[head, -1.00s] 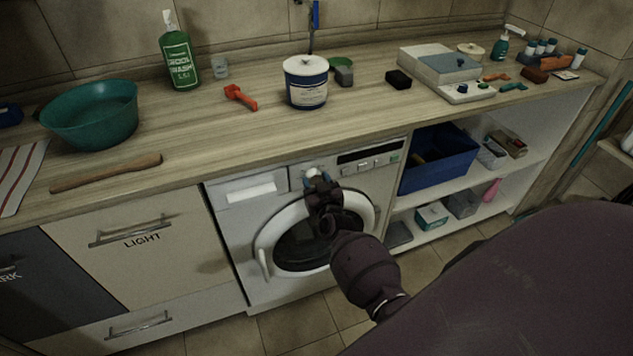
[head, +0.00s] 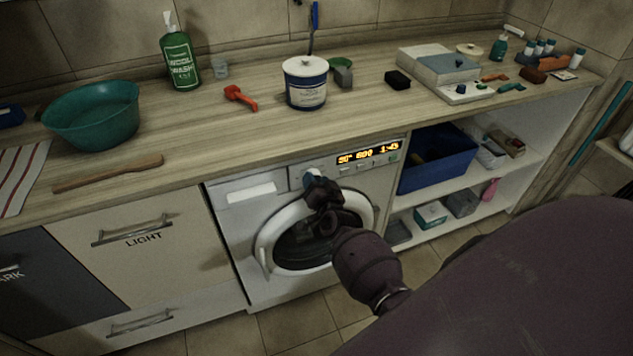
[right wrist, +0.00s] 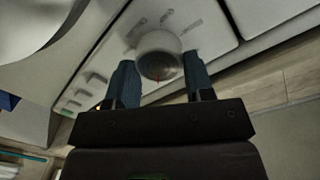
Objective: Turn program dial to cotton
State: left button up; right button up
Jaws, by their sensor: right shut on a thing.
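The washing machine (head: 232,222) stands under the counter with its round door shut. The display (head: 368,155) glows orange and seems to read 90° and 1:45. My left gripper is not in view.
Buttons (head: 365,168) sit below the display. The wooden counter (head: 200,140) above holds a blue-and-white tub (head: 305,85), a red scoop (head: 240,97), a teal basin (head: 92,118) and a green bottle (head: 178,60). Open shelves with a blue bin (head: 437,165) are to the right.

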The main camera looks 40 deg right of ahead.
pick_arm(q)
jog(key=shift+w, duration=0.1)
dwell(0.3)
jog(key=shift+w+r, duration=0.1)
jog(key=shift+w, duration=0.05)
pick_arm(e)
jog(key=o, duration=0.9)
jog(key=shift+o, duration=0.2)
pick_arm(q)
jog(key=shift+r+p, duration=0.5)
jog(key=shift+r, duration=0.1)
pick_arm(e)
jog(key=v, duration=1.1)
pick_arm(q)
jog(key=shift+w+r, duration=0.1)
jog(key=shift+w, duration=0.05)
pick_arm(e)
jog(key=shift+w, duration=0.1)
jog(key=shift+f, duration=0.1)
